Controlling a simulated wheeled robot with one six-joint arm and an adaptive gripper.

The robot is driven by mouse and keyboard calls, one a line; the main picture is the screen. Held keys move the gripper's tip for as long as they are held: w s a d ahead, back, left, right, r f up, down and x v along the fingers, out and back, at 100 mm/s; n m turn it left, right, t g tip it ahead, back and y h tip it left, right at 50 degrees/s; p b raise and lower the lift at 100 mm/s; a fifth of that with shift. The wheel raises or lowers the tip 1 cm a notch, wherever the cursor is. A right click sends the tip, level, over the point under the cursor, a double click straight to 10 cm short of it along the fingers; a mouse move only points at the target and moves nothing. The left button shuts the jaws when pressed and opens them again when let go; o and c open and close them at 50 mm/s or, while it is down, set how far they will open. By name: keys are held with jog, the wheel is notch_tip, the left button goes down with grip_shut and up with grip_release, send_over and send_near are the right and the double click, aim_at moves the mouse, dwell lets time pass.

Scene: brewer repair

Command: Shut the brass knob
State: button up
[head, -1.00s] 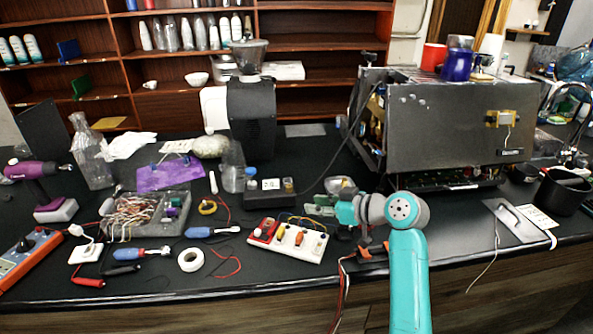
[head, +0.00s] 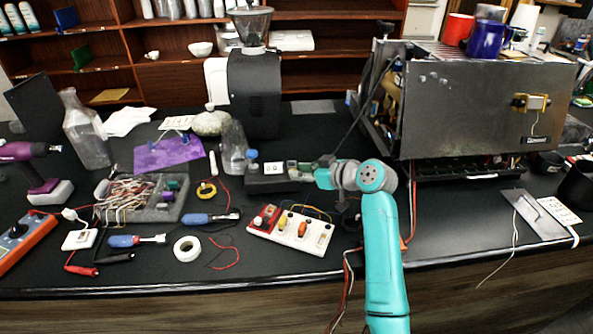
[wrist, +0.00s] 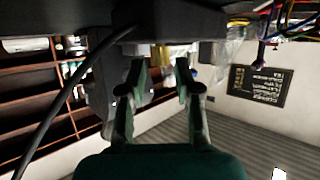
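My gripper (head: 296,167) reaches left over the right part of a low black box (head: 268,184) on the counter. In the wrist view the gripper (wrist: 158,68) is open, with its two green fingers apart and nothing clearly held. A yellowish, brass-coloured part (wrist: 170,52) shows beyond and between the fingertips, against the dark box at the top of that view. It looks like the brass knob, but it is small and blurred. In the head view my gripper hides it. I cannot tell how the knob is turned or whether a finger touches it.
A blue-capped part (head: 253,155) stands at the box's left, beside a clear bottle (head: 234,150). A black grinder (head: 254,95) is behind. A white switch board (head: 292,230) lies in front, and a large metal brewer (head: 460,110) stands right. A dark cable crosses the wrist view.

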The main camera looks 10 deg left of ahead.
jog(key=shift+x, duration=1.1)
grip_shut()
jog(key=shift+s, duration=0.1)
jog(key=shift+a+m+t+h, duration=0.1)
jog(key=shift+m+t+h, duration=0.2)
jog(key=shift+m, duration=0.1)
jog(key=shift+m+t, duration=0.4)
jog(key=shift+t, duration=0.1)
